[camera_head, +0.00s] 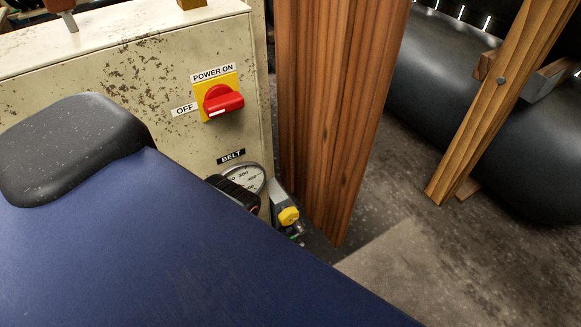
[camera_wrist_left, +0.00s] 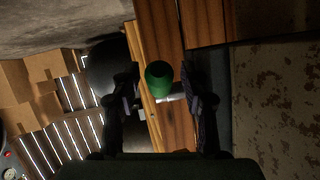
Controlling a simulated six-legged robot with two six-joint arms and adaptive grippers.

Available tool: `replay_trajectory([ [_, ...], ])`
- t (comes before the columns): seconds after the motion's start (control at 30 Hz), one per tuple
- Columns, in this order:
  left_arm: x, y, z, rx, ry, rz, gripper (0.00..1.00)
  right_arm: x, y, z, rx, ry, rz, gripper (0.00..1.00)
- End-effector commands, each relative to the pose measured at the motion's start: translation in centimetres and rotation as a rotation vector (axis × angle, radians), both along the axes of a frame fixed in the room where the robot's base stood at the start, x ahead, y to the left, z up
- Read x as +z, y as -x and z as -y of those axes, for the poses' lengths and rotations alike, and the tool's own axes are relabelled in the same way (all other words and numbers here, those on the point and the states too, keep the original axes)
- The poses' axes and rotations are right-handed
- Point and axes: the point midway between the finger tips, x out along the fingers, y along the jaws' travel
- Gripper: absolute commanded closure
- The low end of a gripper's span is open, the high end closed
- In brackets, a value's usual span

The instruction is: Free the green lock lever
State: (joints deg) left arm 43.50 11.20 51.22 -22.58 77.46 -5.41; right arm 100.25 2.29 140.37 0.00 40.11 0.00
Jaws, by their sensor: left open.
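The green lock lever shows its round green end (camera_wrist_left: 159,78) in the left wrist view, with a pale metal stem beside it. My left gripper (camera_wrist_left: 162,92) is open, with one dark finger on each side of the green end. Gaps show on both sides, so the fingers do not visibly press on it. In the head view, a dark part of my left gripper (camera_head: 235,192) shows in front of the gauge, mostly hidden by my blue arm. Only a small bit of green shows below the yellow knob there. My right gripper is in neither view.
The worn cream panel carries a red power switch (camera_head: 222,101) and a gauge (camera_head: 245,178) under the BELT label. A yellow knob (camera_head: 288,216) sits beside the gauge. A wooden post (camera_head: 330,110) stands close on the right. A dark tank (camera_head: 450,90) lies behind a slanted beam (camera_head: 500,95).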

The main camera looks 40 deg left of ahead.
Motion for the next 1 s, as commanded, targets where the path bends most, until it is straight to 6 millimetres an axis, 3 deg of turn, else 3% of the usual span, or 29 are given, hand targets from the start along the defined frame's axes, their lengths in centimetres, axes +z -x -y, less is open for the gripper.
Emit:
replay_trajectory([
  [0.1, 0.04, -0.08, 0.04, 0.0, 0.0, 0.001, 0.57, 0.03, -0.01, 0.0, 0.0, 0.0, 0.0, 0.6],
  [0.6, 0.03, -0.07, 0.07, 0.0, 0.0, 0.0, 0.99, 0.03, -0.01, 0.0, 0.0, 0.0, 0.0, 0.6],
  [1.0, 0.02, -0.04, 0.06, 0.0, 0.0, 0.0, 1.0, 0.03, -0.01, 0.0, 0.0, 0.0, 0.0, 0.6],
])
